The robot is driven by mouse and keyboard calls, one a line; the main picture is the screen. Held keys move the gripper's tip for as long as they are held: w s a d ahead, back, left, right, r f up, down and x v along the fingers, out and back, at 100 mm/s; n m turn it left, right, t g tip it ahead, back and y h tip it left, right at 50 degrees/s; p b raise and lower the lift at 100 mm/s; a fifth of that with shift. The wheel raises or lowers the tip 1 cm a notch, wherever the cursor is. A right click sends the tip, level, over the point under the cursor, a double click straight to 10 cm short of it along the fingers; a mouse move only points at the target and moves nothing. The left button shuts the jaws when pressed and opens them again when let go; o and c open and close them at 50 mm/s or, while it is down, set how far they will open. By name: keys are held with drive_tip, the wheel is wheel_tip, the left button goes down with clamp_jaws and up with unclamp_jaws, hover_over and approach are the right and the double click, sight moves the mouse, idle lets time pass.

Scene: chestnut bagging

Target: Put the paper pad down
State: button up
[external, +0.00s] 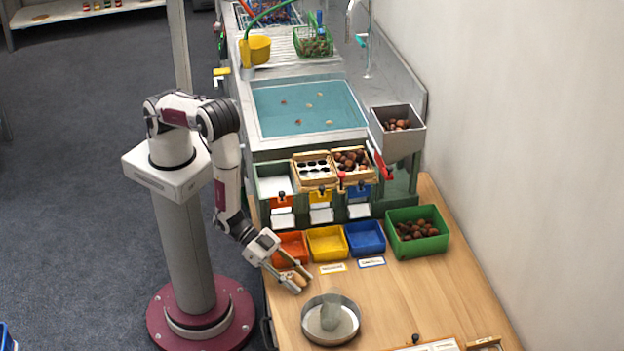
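My gripper (300,282) points down over the left edge of the wooden table, in front of the orange bin. Its two fingers stand apart, with a small tan patch between them. I cannot tell whether that patch is a held thing or the table behind. No paper pad can be made out for sure. White paper (432,346) on a board shows at the bottom edge, partly cut off.
Orange (291,241), yellow (327,243) and blue (364,238) bins stand in a row behind my gripper. A green crate (445,243) of chestnuts is to their right. Label cards (332,268) lie in front. The table right of the pan is clear.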

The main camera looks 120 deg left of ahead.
sight(299, 275)
drive_tip(key=shift+r, duration=0.15)
drive_tip(key=shift+c, duration=0.3)
drive_tip(key=shift+r, duration=4.85)
drive_tip(key=shift+a+f, duration=0.35)
drive_tip(key=shift+a, duration=0.1)
drive_tip(key=w+a+n+y, duration=0.2)
drive_tip(key=w+a, duration=0.4)
drive_tip(key=w, duration=0.3)
drive_tip(key=w+a+r+n+g+y, duration=0.1)
drive_tip(key=w+a+n+y, duration=0.2)
drive_tip(key=w+a, duration=0.3)
drive_tip(key=w, duration=0.3)
drive_tip(key=shift+w+y, duration=0.2)
drive_tip(key=shift+y, duration=0.2)
drive_tip(key=shift+d, duration=0.1)
